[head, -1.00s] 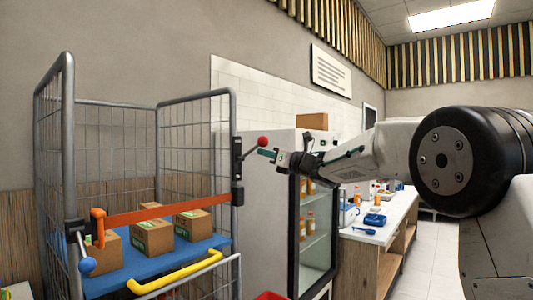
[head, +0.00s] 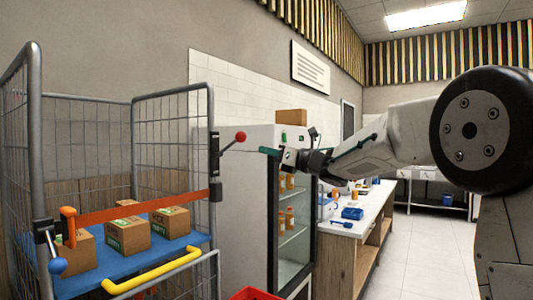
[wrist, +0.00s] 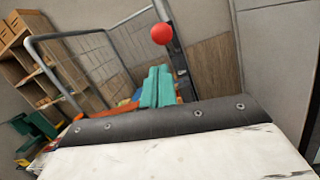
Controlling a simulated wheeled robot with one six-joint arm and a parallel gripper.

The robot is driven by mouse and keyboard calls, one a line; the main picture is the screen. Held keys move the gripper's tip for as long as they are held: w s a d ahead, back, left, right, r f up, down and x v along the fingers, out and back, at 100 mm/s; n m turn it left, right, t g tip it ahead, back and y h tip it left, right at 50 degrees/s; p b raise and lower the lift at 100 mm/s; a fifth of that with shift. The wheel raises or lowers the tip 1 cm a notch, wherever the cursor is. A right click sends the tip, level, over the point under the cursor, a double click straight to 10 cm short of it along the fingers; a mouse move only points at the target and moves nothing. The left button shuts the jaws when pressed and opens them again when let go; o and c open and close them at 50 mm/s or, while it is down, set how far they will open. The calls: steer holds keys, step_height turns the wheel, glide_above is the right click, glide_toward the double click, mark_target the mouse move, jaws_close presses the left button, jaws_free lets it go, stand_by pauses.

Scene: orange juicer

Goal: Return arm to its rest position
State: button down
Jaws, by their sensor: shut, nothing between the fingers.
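A red ball knob (head: 240,137) on the trolley's post is left of and slightly above the fingertips in the head view. It also shows just above the fingers in the wrist view (wrist: 162,33). I cannot tell the gap between them.
Several cardboard boxes (head: 128,235) sit on the trolley's blue shelf. A glass-door fridge (head: 292,245) stands behind my gripper. A counter (head: 355,229) with blue items runs behind my arm. The tiled floor (head: 412,248) to the right is open.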

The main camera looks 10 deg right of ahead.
steer(key=w+d+f+m+t+h, duration=0.35)
steer(key=d+f+m+h, duration=0.45)
steer(key=m, duration=0.6)
steer(key=s+d+f+m+g+h, duration=0.4)
steer(key=s+d+f+m+h, duration=0.45)
steer(key=m, duration=0.55)
steer(key=s+f+m+g+h, duration=0.1)
steer(key=s+f+m+g, duration=0.3)
steer(key=s, duration=0.5)
steer(key=s+f+m+g+h, duration=0.1)
steer(key=s+f+m+g, duration=0.15)
steer(key=s+m, duration=0.45)
steer(key=s+a+f+m+g+y, duration=0.1)
steer(key=s+a+f, duration=0.1)
steer(key=s, duration=0.8)
steer(key=s+a+f+m+g+y, duration=0.1)
steer(key=s+a+f+m+g, duration=0.1)
steer(key=s, duration=0.8)
steer(key=s+a+f+m+g+y, duration=0.1)
steer(key=s+a+f+g, duration=0.1)
steer(key=s, duration=0.7)
steer(key=shift+s+m, duration=0.4)
